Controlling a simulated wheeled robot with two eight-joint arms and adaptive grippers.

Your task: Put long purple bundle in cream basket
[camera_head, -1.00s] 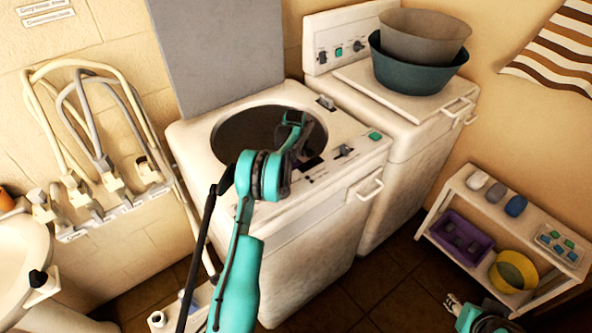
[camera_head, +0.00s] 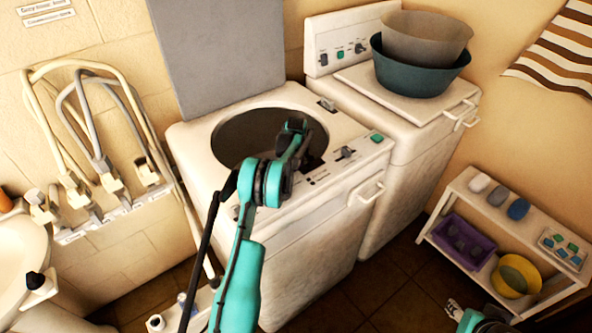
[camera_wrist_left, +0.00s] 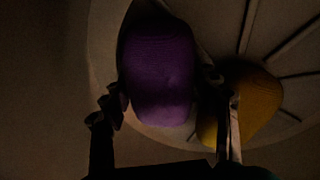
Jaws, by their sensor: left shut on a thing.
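A purple bundle (camera_wrist_left: 158,72) with a ribbed surface lies between the two fingers of my left gripper (camera_wrist_left: 165,92) in the left wrist view. The gripper is shut on it, inside the dark drum. In the head view my left gripper (camera_head: 295,140) reaches into the round opening of the front washing machine (camera_head: 190,140); its fingertips and the bundle are hidden there. A mustard-yellow bundle (camera_wrist_left: 245,102) lies beside the right finger. My right gripper (camera_head: 454,309) shows only partly at the bottom edge. I see no clearly cream basket.
A teal tub (camera_head: 410,77) holding a taupe tub (camera_head: 425,35) stands on the second machine (camera_head: 405,130). A low white shelf (camera_head: 470,190) at right holds a purple basket (camera_head: 462,240) and a yellow basket (camera_head: 515,275). A basin (camera_head: 20,255) is at left.

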